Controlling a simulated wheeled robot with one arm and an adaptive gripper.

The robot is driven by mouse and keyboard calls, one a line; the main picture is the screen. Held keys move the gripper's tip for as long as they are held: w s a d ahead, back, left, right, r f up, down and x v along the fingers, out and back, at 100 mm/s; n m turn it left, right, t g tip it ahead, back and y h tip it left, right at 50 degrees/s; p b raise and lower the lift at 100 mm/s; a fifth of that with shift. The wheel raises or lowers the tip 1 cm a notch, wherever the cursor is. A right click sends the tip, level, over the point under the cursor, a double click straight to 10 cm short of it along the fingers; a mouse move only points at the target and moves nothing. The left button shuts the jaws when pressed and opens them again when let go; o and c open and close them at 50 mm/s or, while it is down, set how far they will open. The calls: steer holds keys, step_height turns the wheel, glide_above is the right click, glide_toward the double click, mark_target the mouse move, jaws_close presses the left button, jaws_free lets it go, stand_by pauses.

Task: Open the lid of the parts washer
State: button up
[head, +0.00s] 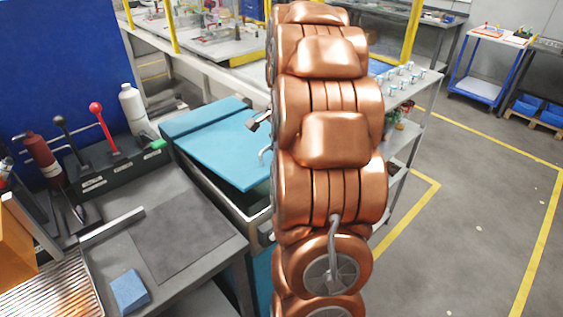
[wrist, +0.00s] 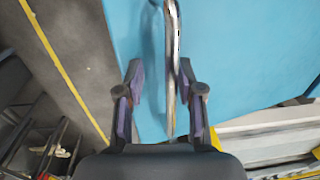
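The parts washer has a flat blue lid (head: 215,145), which fills much of the wrist view (wrist: 240,60). A dark strip and a metal rim show below the lid's near edge; I cannot tell whether the lid is slightly raised. A chrome bar handle (head: 265,151) stands on the lid; it also shows in the wrist view (wrist: 173,50). My gripper (wrist: 160,78) is open, with one finger on each side of the handle and visible gaps between. In the head view only a small part of my gripper (head: 259,121) shows; my copper arm hides the rest.
A grey workbench (head: 110,270) with a blue sponge (head: 129,291) and a row of levers (head: 100,125) stands left of the washer. A white bottle (head: 131,105) stands behind. A shelf cart (head: 405,90) stands right of my arm. Open floor lies further right.

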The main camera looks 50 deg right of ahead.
steer(key=shift+t, duration=0.4)
steer(key=shift+s+f, duration=0.3)
steer(key=shift+f, duration=0.7)
steer(key=shift+s+f, duration=0.3)
steer(key=shift+f, duration=0.65)
steer(key=shift+c, duration=0.4)
